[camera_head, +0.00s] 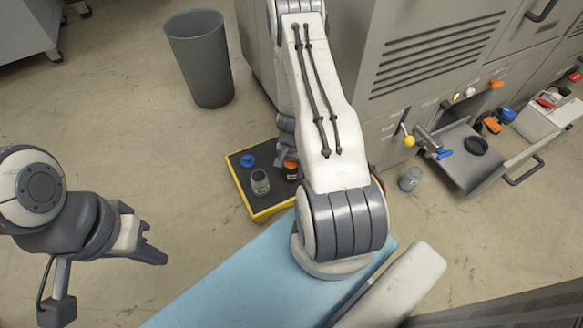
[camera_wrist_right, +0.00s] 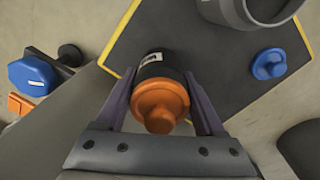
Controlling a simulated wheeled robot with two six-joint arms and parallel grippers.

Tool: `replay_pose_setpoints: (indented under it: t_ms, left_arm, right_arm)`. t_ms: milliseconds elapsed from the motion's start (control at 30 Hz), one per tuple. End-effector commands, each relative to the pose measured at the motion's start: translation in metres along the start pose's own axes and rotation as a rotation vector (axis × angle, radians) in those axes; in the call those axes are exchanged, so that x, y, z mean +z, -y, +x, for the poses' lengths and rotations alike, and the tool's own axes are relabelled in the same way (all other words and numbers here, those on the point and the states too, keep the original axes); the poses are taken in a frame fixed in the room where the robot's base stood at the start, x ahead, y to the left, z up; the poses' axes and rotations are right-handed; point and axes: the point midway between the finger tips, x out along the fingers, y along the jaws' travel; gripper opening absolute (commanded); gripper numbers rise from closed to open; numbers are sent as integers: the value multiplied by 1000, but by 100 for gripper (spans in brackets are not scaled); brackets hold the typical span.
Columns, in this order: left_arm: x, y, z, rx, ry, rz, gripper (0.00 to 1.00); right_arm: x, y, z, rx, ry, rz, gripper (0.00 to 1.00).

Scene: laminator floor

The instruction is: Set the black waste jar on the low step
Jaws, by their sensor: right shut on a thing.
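The black waste jar (camera_wrist_right: 150,68) has a dark body with a white label and an orange top. My right gripper (camera_wrist_right: 158,88) is shut on it, one finger on each side. In the head view the jar (camera_head: 291,172) shows beside my right arm, at the right side of the low step (camera_head: 240,190), which has a black top and yellow edges. In the right wrist view the jar is over the step's dark top (camera_wrist_right: 215,75); I cannot tell whether it touches. My left gripper (camera_head: 148,246) is over the floor at left, away from the step; its jaw opening is unclear.
A grey jar (camera_head: 260,182) and a blue knobbed piece (camera_head: 248,160) occupy the step. A grey bin (camera_head: 199,58) stands behind it, and the large grey machine (camera_head: 400,70) rises at right. A light blue surface (camera_head: 250,275) lies in front. Floor at left is clear.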

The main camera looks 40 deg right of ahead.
Motion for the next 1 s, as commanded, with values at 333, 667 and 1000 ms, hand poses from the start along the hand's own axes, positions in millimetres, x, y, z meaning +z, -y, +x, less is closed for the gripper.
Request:
replay_pose_setpoints:
  t_ms: [333, 667, 1000]
  left_arm:
    - [0, 0, 2, 0, 0, 0, 0]
    - [-1, -1, -14, 0, 0, 0, 0]
    - [-4, -5, -65, 0, 0, 0, 0]
  right_arm:
    - [0, 0, 2, 0, 0, -1, 100]
    - [0, 0, -14, 0, 0, 0, 100]
    - [0, 0, -65, 0, 0, -1, 100]
